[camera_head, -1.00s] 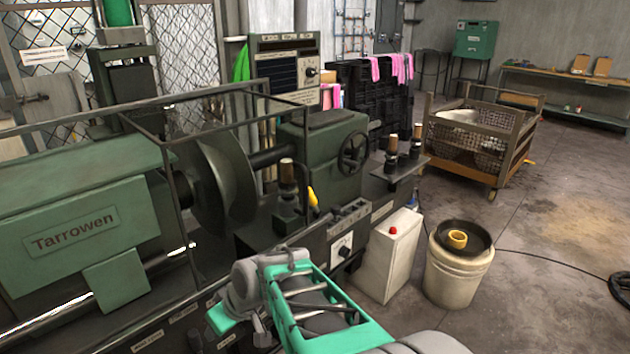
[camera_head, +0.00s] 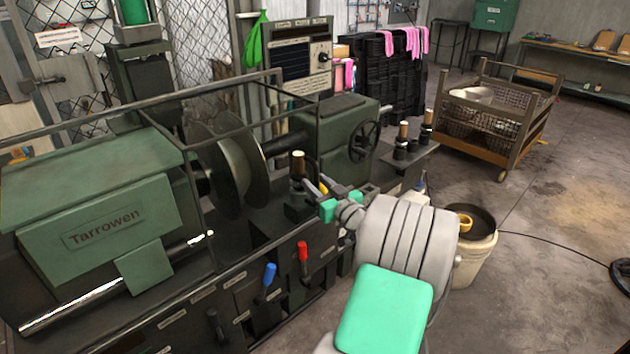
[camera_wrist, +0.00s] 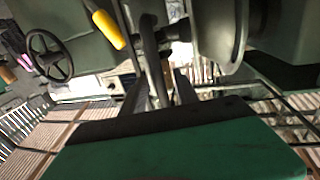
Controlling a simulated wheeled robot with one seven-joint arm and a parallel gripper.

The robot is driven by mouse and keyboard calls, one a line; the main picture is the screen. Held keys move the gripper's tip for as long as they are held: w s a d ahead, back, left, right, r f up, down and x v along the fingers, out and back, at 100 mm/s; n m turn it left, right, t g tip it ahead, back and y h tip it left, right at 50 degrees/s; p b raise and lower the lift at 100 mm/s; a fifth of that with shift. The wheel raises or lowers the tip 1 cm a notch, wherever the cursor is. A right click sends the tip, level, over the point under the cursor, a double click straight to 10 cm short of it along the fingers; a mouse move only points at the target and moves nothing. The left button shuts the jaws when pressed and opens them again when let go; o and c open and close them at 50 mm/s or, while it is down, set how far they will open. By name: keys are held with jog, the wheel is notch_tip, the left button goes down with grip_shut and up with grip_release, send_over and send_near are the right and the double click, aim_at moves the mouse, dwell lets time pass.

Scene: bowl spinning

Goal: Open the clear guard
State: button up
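The clear guard (camera_head: 196,196) is a see-through box with dark metal bars, standing over the headstock and round disc of the green lathe. It looks down over the disc. My gripper (camera_head: 325,188) is at the lathe's front, right of the disc, beside the tool post and a yellow handle. Its grey fingers look apart. In the wrist view, a dark upright bar shows between the fingers of my gripper (camera_wrist: 160,92); I cannot tell whether they touch it or whether it belongs to the guard. The yellow handle (camera_wrist: 109,29) is at upper left.
The large disc (camera_head: 238,165) and tailstock handwheel (camera_head: 363,143) are close to my gripper. Blue (camera_head: 269,276) and red (camera_head: 303,252) levers stick out below. A bucket (camera_head: 478,250) stands right of my arm.

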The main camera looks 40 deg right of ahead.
jog(key=shift+w, duration=0.25)
jog(key=shift+c, duration=0.5)
grip_shut()
dwell(0.7)
jog(key=shift+a, duration=0.1)
jog(key=shift+s, duration=0.1)
